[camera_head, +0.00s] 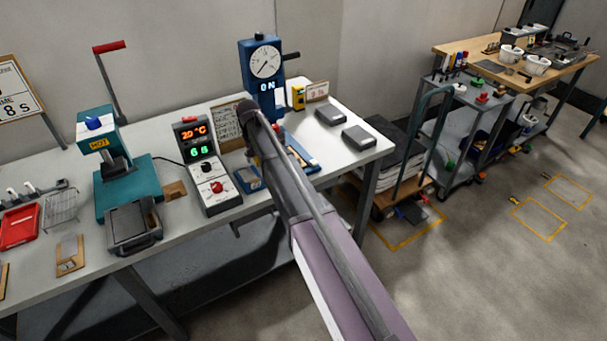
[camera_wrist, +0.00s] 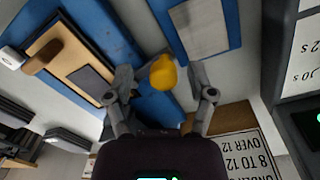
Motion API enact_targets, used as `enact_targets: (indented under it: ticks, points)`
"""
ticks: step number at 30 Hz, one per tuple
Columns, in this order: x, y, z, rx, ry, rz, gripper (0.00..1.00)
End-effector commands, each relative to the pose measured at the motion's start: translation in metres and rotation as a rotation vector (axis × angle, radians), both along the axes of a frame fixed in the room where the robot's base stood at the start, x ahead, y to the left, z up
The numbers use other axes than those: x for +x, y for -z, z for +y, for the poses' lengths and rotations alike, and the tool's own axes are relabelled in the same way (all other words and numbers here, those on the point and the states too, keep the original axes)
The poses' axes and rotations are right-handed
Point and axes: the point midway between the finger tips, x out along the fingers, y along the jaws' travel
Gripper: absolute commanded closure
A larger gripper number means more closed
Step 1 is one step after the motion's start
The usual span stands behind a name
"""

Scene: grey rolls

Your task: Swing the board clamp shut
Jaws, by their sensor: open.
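In the wrist view my gripper (camera_wrist: 166,86) is open, with one finger on each side of a rounded yellow knob (camera_wrist: 162,72). The knob shows a gap to both fingers, and I cannot tell its depth. It stands over a blue fixture (camera_wrist: 112,40), and appears to be the clamp's handle. A tan board (camera_wrist: 68,62) with a dark square lies on the blue fixture at left, with a brown piece across it. In the head view my arm hides the gripper and most of the blue fixture (camera_head: 300,150); the clamp's angle cannot be told.
A blue dial press (camera_head: 264,65) stands behind my arm. A control box (camera_head: 208,170) with red digits and a teal hot press (camera_head: 125,185) stand to the left. Dark grey blocks (camera_head: 358,137) lie at the bench's right end. A printed sign (camera_wrist: 255,155) is close to my right finger.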

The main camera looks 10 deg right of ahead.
Motion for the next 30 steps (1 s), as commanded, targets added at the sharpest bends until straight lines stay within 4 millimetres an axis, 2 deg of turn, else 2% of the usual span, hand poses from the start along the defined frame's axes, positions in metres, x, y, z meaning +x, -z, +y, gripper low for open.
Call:
enact_targets:
  ticks: [30]
  points:
    - [-0.019, 0.0, -0.029, 0.0, -0.649, 0.0, 0.29]
